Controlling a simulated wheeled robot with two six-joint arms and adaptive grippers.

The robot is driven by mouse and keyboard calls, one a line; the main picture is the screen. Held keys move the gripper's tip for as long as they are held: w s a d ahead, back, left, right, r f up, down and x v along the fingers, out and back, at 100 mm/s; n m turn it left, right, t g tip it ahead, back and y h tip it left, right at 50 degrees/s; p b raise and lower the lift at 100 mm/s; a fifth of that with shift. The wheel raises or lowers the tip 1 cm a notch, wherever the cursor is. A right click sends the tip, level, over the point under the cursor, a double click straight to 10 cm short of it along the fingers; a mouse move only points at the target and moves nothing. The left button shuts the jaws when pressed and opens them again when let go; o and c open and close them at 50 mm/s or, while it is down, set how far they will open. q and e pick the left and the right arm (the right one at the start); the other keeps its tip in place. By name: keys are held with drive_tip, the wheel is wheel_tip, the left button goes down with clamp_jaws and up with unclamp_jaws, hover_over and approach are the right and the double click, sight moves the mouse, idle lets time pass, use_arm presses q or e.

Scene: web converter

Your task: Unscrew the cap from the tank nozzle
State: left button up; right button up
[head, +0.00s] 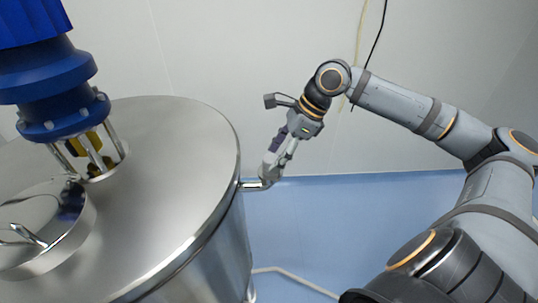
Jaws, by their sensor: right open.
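The large steel tank (165,170) fills the left of the head view. Its short nozzle (250,185) sticks out to the right from the upper side wall. My right gripper (276,163) points down at the nozzle's outer end, with its fingertips right by it. The gripper is open. The cap cannot be made out clearly at the nozzle's end, where the fingers cover much of the view. I cannot tell whether the fingers touch it. My left gripper is out of view.
A blue motor unit (55,75) stands on the tank lid, with a round steel hatch (45,235) in front of it. A pale wall is behind. The blue floor (310,235) right of the tank is mostly clear, with a pale tube (295,275) along it.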

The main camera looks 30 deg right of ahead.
drive_tip(key=shift+a+f, duration=0.1)
drive_tip(key=shift+f, duration=0.15)
idle(0.4)
